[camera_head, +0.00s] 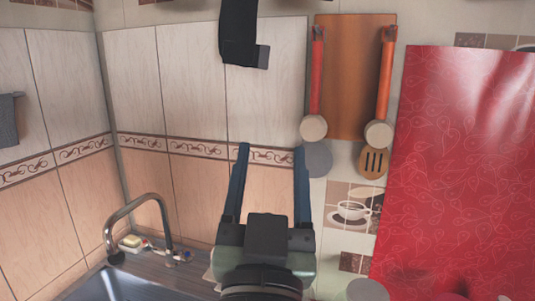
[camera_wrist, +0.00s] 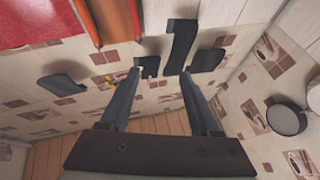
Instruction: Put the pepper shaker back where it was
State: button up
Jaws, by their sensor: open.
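I cannot make out a pepper shaker in either view. My gripper (camera_head: 271,150) is in the lower middle of the head view, with its two blue fingers spread apart and pointing up the picture, in front of the tiled wall. Nothing shows between the fingers there. In the wrist view the fingers (camera_wrist: 161,75) are also apart. Small pale and pinkish items near the fingertips are too small to identify.
A sink (camera_head: 120,284) with a curved faucet (camera_head: 140,205) is at lower left, with soap (camera_head: 131,241) behind it. A wooden board (camera_head: 352,85) and red-handled utensils hang on the wall. A red patterned panel (camera_head: 470,170) fills the right. A round dark pan (camera_wrist: 286,118) shows in the wrist view.

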jog(key=s+r+n+t+p, duration=0.1)
jog(key=s+r, duration=0.3)
jog(key=r, duration=0.4)
jog(key=s+r+t+y+p, duration=0.1)
jog(key=s+r+t+p, duration=0.1)
jog(key=s+r, duration=0.3)
jog(key=shift+a+r+n+t+y, duration=0.25)
jog(key=shift+r+n+t, duration=0.2)
jog(key=shift+r, duration=1.55)
